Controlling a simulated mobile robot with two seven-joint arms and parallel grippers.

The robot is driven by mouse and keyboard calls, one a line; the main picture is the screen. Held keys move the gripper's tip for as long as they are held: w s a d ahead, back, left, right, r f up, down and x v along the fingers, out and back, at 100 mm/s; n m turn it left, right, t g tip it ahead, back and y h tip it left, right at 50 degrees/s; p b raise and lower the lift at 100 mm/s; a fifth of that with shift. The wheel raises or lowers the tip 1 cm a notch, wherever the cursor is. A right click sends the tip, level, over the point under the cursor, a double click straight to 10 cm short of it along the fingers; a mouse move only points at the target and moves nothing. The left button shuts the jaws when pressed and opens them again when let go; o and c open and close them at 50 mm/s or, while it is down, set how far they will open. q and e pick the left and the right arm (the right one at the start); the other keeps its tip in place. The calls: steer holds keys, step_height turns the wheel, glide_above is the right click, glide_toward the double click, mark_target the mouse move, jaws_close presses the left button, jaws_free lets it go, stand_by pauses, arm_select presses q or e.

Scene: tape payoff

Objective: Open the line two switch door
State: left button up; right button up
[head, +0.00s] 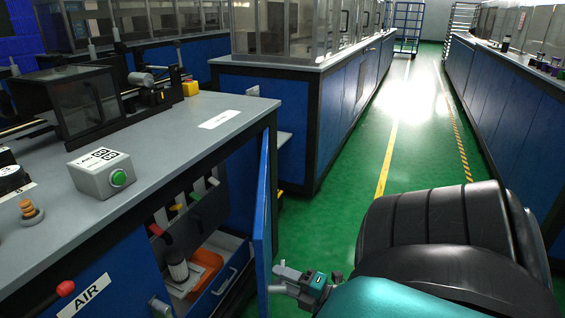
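A blue cabinet door (264,198) stands swung open at the right end of the grey-topped bench, seen nearly edge-on. Behind it the cabinet's inside shows, with a panel of several coloured-handled switches (180,208). My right gripper (273,279) is just right of the door's lower part, pointing left. Its two fingers look apart with nothing between them; I cannot tell whether one touches the door. My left gripper is not in view.
A grey box with a green button (100,174) sits on the bench top (170,150). An open drawer (220,283) with an orange tray (205,268) is low in the cabinet. An AIR label (86,296) and red knob are at lower left. The green aisle floor (335,215) is clear.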

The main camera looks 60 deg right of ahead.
steer(key=shift+s, duration=0.3)
steer(key=s+p, duration=0.1)
steer(key=s, duration=1.1)
steer(key=shift+s+r, duration=0.15)
steer(key=shift+s, duration=0.05)
steer(key=shift+d, duration=0.1)
steer(key=shift+c, duration=0.3)
